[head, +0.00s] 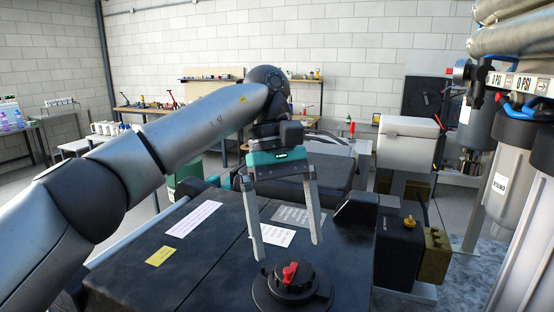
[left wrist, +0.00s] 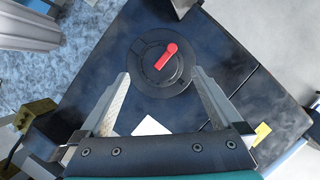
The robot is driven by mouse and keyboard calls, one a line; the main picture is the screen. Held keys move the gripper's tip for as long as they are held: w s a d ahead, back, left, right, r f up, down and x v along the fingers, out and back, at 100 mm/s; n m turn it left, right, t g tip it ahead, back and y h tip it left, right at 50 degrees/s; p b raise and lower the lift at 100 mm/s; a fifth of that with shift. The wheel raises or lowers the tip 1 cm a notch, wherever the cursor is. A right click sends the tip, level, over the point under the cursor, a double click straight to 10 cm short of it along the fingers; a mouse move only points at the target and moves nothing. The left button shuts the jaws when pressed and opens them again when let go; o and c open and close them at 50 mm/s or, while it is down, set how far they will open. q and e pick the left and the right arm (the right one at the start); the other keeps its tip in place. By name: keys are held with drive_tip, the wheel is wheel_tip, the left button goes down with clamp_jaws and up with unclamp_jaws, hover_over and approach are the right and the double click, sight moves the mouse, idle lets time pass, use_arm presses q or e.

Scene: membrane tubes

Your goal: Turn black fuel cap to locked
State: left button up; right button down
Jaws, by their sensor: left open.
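The black fuel cap (head: 301,283) sits on the dark top of a machine, with a red handle (head: 290,272) across its middle. In the left wrist view the cap (left wrist: 153,76) lies beyond the fingertips, and its red handle (left wrist: 166,56) points up and to the right. My left gripper (head: 288,250) is open and empty, its fingers pointing down above and just behind the cap, apart from it. In the left wrist view the left gripper (left wrist: 161,74) has its two fingers spread on either side of the cap's near edge. My right gripper is not in view.
The dark machine top (head: 140,285) carries white labels (head: 194,219) and a yellow label (head: 160,256). A black block with a yellow knob (head: 409,222) stands to the right. Pipes and filter housings (head: 515,180) rise at the far right. Space above the cap is clear.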

use_arm(q)
drive_tip(key=p+v, duration=0.6)
drive_tip(key=v, duration=0.5)
drive_tip(key=shift+r+p, duration=0.35)
